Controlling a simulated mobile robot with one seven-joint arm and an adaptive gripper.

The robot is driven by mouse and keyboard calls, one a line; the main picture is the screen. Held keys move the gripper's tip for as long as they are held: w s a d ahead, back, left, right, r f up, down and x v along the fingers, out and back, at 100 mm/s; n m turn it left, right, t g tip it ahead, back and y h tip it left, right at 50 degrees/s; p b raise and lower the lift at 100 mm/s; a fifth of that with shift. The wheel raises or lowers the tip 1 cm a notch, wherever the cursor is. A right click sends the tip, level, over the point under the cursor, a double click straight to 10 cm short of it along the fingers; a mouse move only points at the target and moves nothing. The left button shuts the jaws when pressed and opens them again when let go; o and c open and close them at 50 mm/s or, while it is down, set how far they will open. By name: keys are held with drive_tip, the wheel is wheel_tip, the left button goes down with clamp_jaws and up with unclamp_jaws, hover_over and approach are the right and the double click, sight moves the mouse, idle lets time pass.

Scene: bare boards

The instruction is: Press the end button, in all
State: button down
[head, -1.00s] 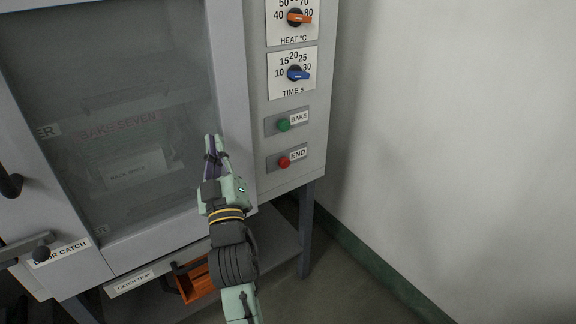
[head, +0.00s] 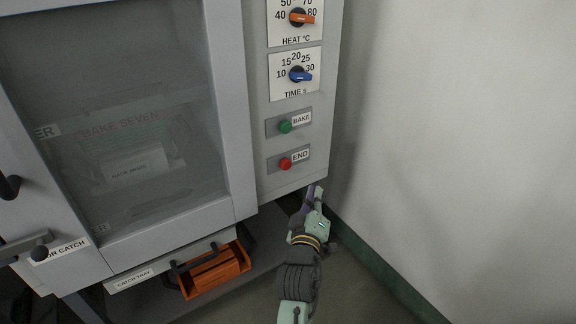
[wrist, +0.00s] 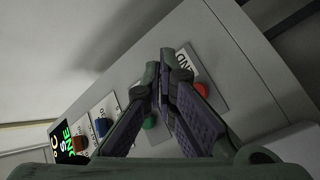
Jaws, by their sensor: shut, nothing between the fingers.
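The red end button (head: 285,164) sits on a small plate low on the oven's control panel, with an END label to its right. In the wrist view the red button (wrist: 201,90) shows just right of the fingers, partly behind one of them. My gripper (head: 314,190) is shut and empty, below and to the right of the button in the head view. I see no contact with the button. The green BAKE button (head: 285,127) is above the red one; in the wrist view it (wrist: 149,122) shows between the fingers.
A blue time knob (head: 300,75) and an orange heat knob (head: 300,17) are higher on the panel. A bare wall (head: 460,130) stands close on the right.

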sight(285, 164)
drive_tip(key=w+a+b, duration=0.3)
drive_tip(key=w+a, duration=0.2)
drive_tip(key=w, duration=0.2)
idle(0.5)
drive_tip(key=shift+w+a, duration=0.2)
idle(1.2)
drive_tip(key=shift+w+a, duration=0.15)
drive_tip(key=shift+w, duration=0.05)
drive_tip(key=shift+w+a, duration=0.35)
drive_tip(key=shift+w, duration=0.1)
idle(0.8)
idle(0.4)
drive_tip(key=shift+s+d, duration=0.6)
drive_tip(key=shift+s, duration=0.2)
drive_tip(key=shift+s, duration=0.1)
